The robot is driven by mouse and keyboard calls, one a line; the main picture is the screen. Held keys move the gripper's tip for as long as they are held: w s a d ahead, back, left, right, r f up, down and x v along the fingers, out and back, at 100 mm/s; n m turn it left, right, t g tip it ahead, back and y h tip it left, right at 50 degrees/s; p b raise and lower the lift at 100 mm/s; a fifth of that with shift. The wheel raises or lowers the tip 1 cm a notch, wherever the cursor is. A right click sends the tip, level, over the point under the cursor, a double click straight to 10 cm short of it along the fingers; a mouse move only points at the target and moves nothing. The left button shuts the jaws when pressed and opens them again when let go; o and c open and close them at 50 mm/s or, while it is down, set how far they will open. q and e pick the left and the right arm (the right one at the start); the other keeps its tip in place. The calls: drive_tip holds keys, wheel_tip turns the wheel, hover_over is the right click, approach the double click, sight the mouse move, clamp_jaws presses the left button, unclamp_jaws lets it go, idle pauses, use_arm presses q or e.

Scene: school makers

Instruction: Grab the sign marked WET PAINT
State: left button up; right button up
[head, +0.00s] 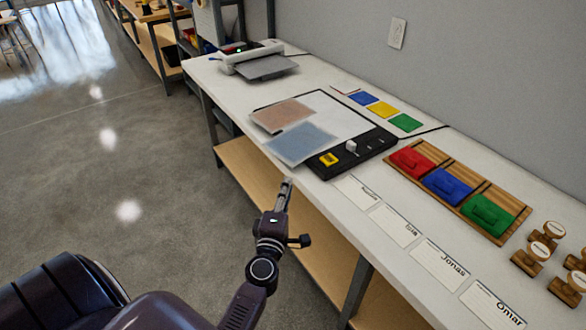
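No sign with readable WET PAINT lettering shows in the head view. My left gripper (284,194) is beside the front edge of the long white table (355,227), below the black board. I see its fingers edge-on and close together, so I cannot tell whether they are open or shut. Nothing shows held in it. My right gripper is not in view.
The table holds a black board (358,152) with translucent sheets (300,144), a laminator-like machine (247,54), coloured cards (382,108), a wooden tray (448,206) of coloured pads, name cards (440,263) and wooden stamps (530,259). Open floor (120,170) lies left.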

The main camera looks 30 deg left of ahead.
sight(294, 164)
use_arm(q)
drive_tip(key=x, duration=0.7)
drive_tip(key=shift+w, duration=0.1)
drive_tip(key=shift+w+a, duration=0.15)
drive_tip(key=shift+w, duration=0.4)
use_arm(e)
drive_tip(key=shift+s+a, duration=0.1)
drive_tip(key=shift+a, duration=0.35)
use_arm(q)
drive_tip(key=c, duration=0.4)
clamp_jaws()
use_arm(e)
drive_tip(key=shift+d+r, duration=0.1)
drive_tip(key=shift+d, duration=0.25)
use_arm(q)
drive_tip(key=shift+r, duration=0.1)
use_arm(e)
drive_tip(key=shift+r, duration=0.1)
